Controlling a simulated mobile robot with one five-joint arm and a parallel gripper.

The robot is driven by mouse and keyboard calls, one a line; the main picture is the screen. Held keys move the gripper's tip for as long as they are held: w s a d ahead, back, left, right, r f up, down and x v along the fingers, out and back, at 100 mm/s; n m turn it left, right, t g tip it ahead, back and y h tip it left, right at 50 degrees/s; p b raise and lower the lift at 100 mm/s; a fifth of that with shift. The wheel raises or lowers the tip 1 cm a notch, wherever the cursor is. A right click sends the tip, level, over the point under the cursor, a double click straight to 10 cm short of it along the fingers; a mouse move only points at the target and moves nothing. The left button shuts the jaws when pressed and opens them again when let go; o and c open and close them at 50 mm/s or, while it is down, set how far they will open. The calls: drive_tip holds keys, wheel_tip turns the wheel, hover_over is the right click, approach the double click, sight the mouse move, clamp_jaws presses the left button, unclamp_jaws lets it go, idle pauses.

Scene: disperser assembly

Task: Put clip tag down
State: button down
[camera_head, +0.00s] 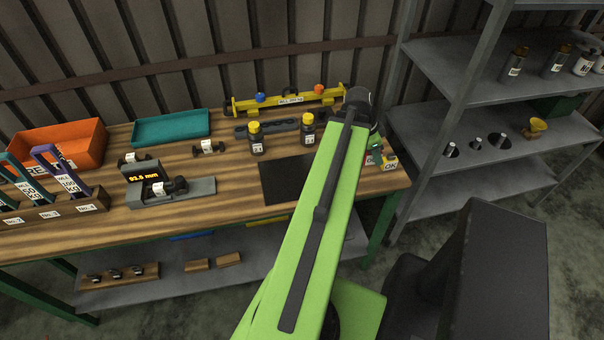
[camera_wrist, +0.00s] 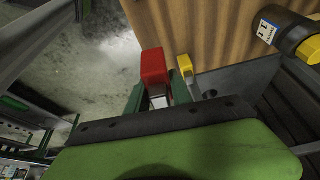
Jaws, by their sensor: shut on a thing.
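My gripper (camera_head: 376,153) is at the right end of the wooden bench (camera_head: 238,193), partly behind my green arm. In the wrist view my gripper (camera_wrist: 161,92) appears shut on a red clip tag (camera_wrist: 153,67) between its green fingers. The red tag also shows small in the head view (camera_head: 370,161). A yellow tag-like piece (camera_wrist: 185,62) is just right of the fingers, and it also shows at the bench's right end in the head view (camera_head: 391,160). I cannot tell whether the red tag touches the bench.
A dark mat (camera_head: 284,180) lies left of my arm. Two yellow-capped bottles (camera_head: 256,140) (camera_head: 308,131) stand behind it. A yellow rail (camera_head: 290,102) runs along the back. A caliper block (camera_head: 190,190), teal tray (camera_head: 170,128) and orange bin (camera_head: 85,145) are left. Metal shelves (camera_head: 480,85) stand right.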

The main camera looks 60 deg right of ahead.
drive_tip(key=shift+n, duration=0.5)
drive_tip(key=w+f+b, duration=0.2)
drive_tip(key=w, duration=0.2)
drive_tip(key=w+f+b, duration=0.2)
drive_tip(key=w, duration=0.3)
drive_tip(key=w+f+b, duration=0.2)
drive_tip(key=w+b, duration=0.1)
drive_tip(key=w, duration=0.1)
drive_tip(key=shift+w+a+f, duration=0.35)
drive_tip(key=shift+w+f, duration=0.05)
drive_tip(key=shift+w+a+f, duration=0.1)
drive_tip(key=shift+w, duration=0.45)
wheel_tip(320, 180, down, 4)
drive_tip(key=b, duration=0.4)
drive_tip(key=shift+f, duration=0.2)
drive_tip(key=shift+r, duration=0.25)
drive_tip(key=shift+f, duration=0.2)
drive_tip(key=c, duration=1.1)
unclamp_jaws()
drive_tip(key=shift+r, duration=0.1)
